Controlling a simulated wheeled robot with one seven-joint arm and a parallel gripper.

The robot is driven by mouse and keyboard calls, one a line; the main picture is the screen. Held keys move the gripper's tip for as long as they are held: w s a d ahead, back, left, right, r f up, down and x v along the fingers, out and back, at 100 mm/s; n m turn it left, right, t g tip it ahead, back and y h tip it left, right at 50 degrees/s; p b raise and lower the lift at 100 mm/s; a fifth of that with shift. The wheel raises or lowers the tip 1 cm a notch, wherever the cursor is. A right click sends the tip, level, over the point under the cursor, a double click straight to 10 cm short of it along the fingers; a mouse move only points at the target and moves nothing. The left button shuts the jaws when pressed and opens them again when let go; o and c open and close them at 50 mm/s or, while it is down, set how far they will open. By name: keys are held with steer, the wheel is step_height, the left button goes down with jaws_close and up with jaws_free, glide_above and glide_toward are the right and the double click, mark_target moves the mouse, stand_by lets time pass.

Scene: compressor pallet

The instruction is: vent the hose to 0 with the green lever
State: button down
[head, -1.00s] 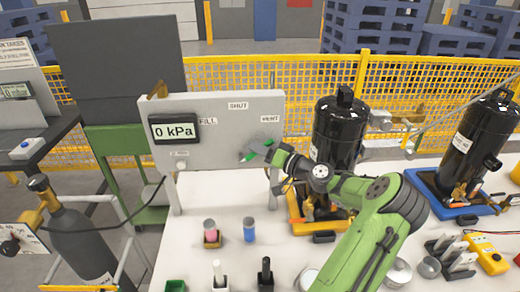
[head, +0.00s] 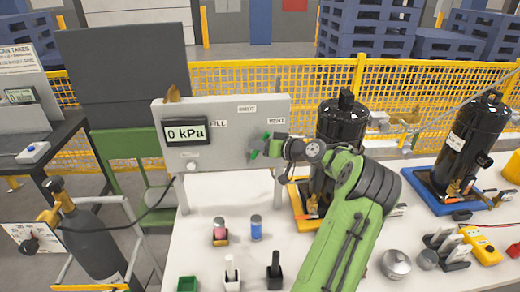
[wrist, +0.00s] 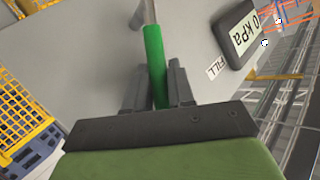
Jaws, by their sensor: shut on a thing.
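The grey valve panel (head: 222,170) stands on the white bench, with FILL, SHUT and VENT labels. Its display (head: 187,132) reads 0 kPa. The green lever (wrist: 154,60) runs between the jaws of my gripper (wrist: 157,88) in the wrist view, and the jaws are shut on it. In the head view my gripper (head: 274,146) is at the panel's right part, below the VENT label (head: 276,120). The green lever (head: 266,137) shows there only in part, the rest hidden by the gripper.
Two black compressors stand to the right, the nearer one (head: 342,135) just behind my arm. A gas cylinder (head: 92,238) stands at left.

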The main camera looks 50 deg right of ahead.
mark_target(249, 159)
steer(key=shift+w+a+r+n+g+h+b, duration=0.25)
steer(key=shift+w+a+n+g, duration=0.2)
steer(key=shift+g, duration=0.15)
steer(key=shift+w+a+r+n+g+h+b, duration=0.15)
steer(key=shift+w+a+n+g+h+b, duration=0.15)
steer(key=shift+w+n+g, duration=0.25)
steer(key=shift+w+a+n+g+h+b, duration=0.35)
steer(key=shift+a+n+g, duration=0.1)
steer(key=shift+g, duration=0.3)
steer(key=c, duration=1.3)
jaws_free()
steer(key=shift+c, duration=0.2)
steer(key=p+v, duration=0.2)
steer(key=v, duration=1.3)
steer(key=shift+s+a+r, duration=0.15)
steer(key=shift+r, duration=0.2)
